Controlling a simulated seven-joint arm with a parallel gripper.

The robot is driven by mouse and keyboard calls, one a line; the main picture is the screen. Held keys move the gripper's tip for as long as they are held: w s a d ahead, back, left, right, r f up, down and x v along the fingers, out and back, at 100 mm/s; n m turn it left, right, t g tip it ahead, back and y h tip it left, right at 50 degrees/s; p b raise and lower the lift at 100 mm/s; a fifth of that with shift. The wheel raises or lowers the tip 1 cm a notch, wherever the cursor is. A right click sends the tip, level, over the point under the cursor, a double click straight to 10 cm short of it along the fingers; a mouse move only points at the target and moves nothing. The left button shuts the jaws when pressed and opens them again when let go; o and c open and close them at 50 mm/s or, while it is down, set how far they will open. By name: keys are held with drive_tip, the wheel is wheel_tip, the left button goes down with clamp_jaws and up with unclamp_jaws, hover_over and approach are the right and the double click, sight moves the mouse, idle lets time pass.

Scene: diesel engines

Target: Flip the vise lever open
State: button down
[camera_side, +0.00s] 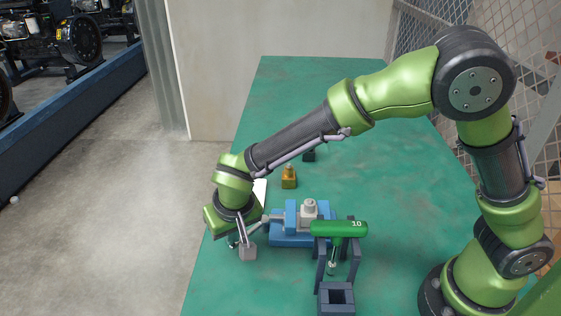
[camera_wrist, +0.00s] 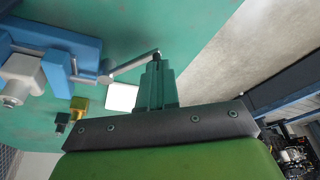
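The blue vise (camera_side: 292,238) stands on the green table and holds a light grey part (camera_side: 308,212); the vise also shows at the left of the wrist view (camera_wrist: 60,50). Its silver lever (camera_side: 259,225) sticks out from the vise's left end. In the wrist view the lever (camera_wrist: 132,66) runs up to a dark end at the tip of my gripper (camera_wrist: 156,64). My gripper (camera_side: 241,243) points down beside the lever's end. The fingers overlap in view, so the gap and any contact are unclear. A grey block shape (camera_side: 248,253) shows there.
A green-handled tool marked 10 (camera_side: 338,228) rests in a dark stand (camera_side: 337,298) close right of the vise. Behind the vise are a gold block (camera_side: 289,178), a black block (camera_side: 309,155) and a white card (camera_wrist: 121,98). The table's left edge is near my gripper.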

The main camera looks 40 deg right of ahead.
drive_tip(key=shift+w+a+f+m+h, duration=0.15)
drive_tip(key=shift+w+m+h, duration=0.25)
drive_tip(key=shift+w+m, duration=0.6)
drive_tip(key=d+v, duration=0.1)
drive_tip(key=v, duration=0.9)
drive_tip(key=shift+a, duration=0.25)
drive_tip(key=shift+w, duration=0.15)
drive_tip(key=s+d+r+t+y, duration=0.1)
drive_tip(key=s+d+r+t, duration=0.1)
drive_tip(key=s+d+r, duration=0.2)
drive_tip(key=s+d+r+t+y, duration=0.1)
drive_tip(key=s+d+r, duration=0.3)
drive_tip(key=s+d, duration=0.7)
drive_tip(key=d+y, duration=0.1)
drive_tip(key=d, duration=0.6)
drive_tip(key=shift+s+d+r+t, duration=0.15)
drive_tip(key=shift+s+d+t, duration=0.1)
drive_tip(key=shift+d+t, duration=0.15)
